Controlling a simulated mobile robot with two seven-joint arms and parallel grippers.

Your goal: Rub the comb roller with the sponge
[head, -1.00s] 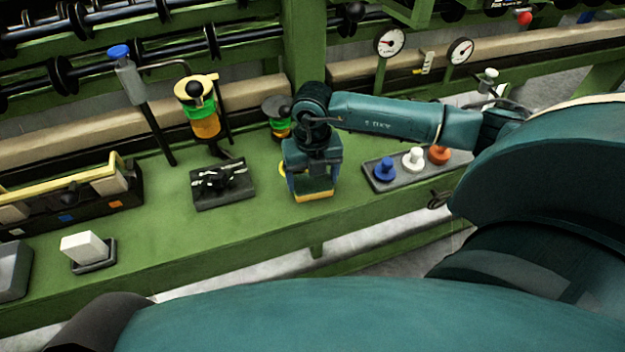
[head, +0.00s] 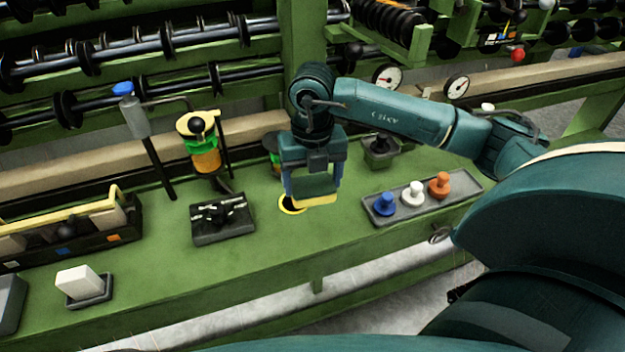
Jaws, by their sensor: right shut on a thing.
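My right gripper (head: 313,182) is shut on a sponge (head: 316,200) with a dark green upper part and a yellow lower edge. It holds the sponge above the green bench, in front of the post, with a yellow-rimmed dark round spot (head: 291,206) just behind and left of it. A black ribbed roller (head: 388,20) sits at the top, on the green frame; it looks like the comb roller, though I cannot be certain. The sponge is well apart from it. My left gripper is not in view.
On the bench (head: 260,250) stand a tray of blue, white and orange knobs (head: 412,194), a black block (head: 222,220), a yellow-green canister (head: 204,150) and a white block (head: 77,282). Two dial gauges (head: 387,77) stand behind. The front middle of the bench is clear.

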